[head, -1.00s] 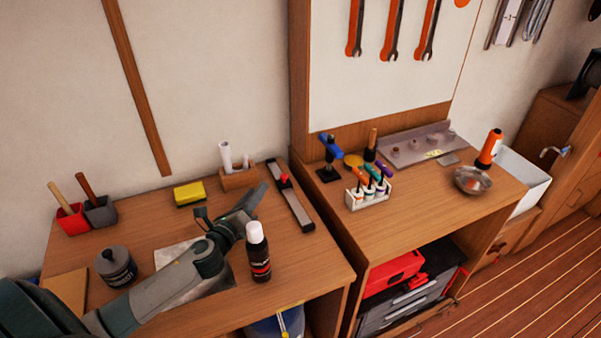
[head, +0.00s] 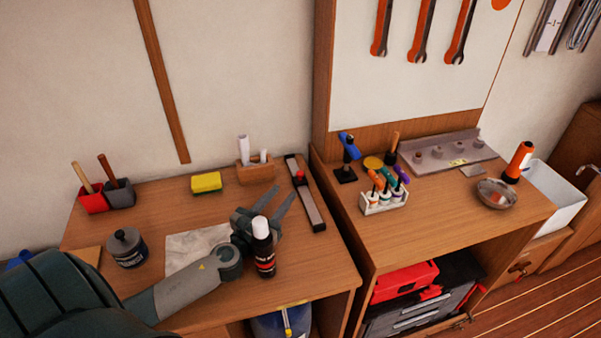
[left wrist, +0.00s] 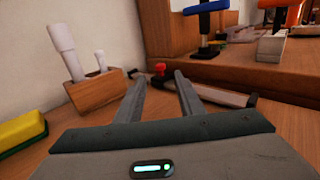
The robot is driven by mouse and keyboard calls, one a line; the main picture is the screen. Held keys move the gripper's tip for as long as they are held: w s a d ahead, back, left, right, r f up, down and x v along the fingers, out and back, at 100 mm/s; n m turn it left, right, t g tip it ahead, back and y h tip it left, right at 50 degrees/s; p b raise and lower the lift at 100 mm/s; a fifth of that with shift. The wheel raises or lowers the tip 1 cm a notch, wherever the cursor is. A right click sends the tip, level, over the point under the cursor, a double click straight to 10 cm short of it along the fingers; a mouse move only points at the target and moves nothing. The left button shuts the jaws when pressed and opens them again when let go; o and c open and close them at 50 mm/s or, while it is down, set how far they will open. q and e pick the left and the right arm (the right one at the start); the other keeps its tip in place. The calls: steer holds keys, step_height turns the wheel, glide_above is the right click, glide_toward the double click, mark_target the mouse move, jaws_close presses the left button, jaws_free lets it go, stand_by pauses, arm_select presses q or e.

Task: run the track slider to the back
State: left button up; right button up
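The track (head: 310,208) is a grey strip with dark ends, lying on the left bench along its right side. Its slider, with a red knob (head: 300,178), sits nearer the track's back end. In the left wrist view the red knob (left wrist: 160,69) shows between and beyond my fingertips, with the track (left wrist: 215,95) running off to the right. My left gripper (head: 271,199) is open and empty, its fingers pointing at the track from the left, apart from the knob. It also shows in the left wrist view (left wrist: 158,84). My right gripper is not in view.
A black bottle with a white cap (head: 263,250) stands close beside my left gripper. A wooden block with white rolls (head: 256,173) and a yellow sponge (head: 206,183) stand behind. A grey jar (head: 127,248) is at left. The right bench holds a screwdriver rack (head: 384,202).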

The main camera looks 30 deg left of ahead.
mark_target(298, 174)
arm_select(q)
steer(key=shift+w+r, duration=0.1)
steer(key=shift+w, duration=0.7)
steer(key=w, duration=0.2)
steer(key=w+p, duration=0.1)
steer(key=w, duration=0.5)
steer(key=shift+w+a, duration=0.2)
steer(key=shift+a, duration=0.2)
steer(key=shift+w+p, duration=0.3)
steer(key=shift+w, duration=0.5)
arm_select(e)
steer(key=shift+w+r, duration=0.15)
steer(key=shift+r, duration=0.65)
arm_select(q)
steer(key=shift+c, duration=0.7)
